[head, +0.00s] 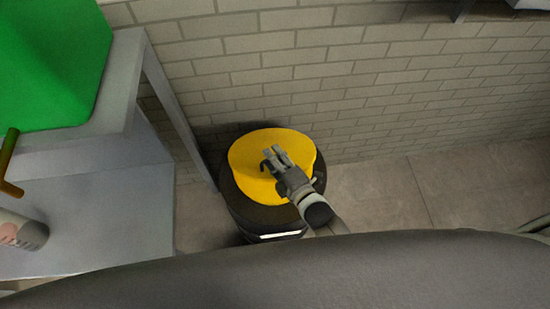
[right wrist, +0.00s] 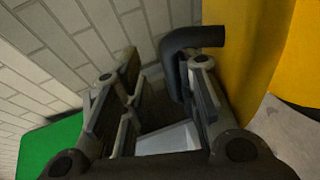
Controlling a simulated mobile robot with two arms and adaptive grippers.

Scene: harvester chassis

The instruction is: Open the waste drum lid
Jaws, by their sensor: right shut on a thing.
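The waste drum (head: 240,212) is a dark round bin on the floor against the brick wall. Its yellow lid (head: 246,152) lies over its top; I cannot tell whether the lid is tilted or raised. A dark hooked handle (head: 264,166) is on the lid. It also shows in the right wrist view (right wrist: 195,37), beside the yellow lid (right wrist: 262,50). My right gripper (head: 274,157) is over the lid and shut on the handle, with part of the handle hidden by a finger. My left gripper is not in view.
A grey shelf unit (head: 150,75) stands left of the drum, with a green box (head: 50,60) on it. The tiled floor (head: 375,195) right of the drum is clear. The brick wall (head: 400,100) is close behind.

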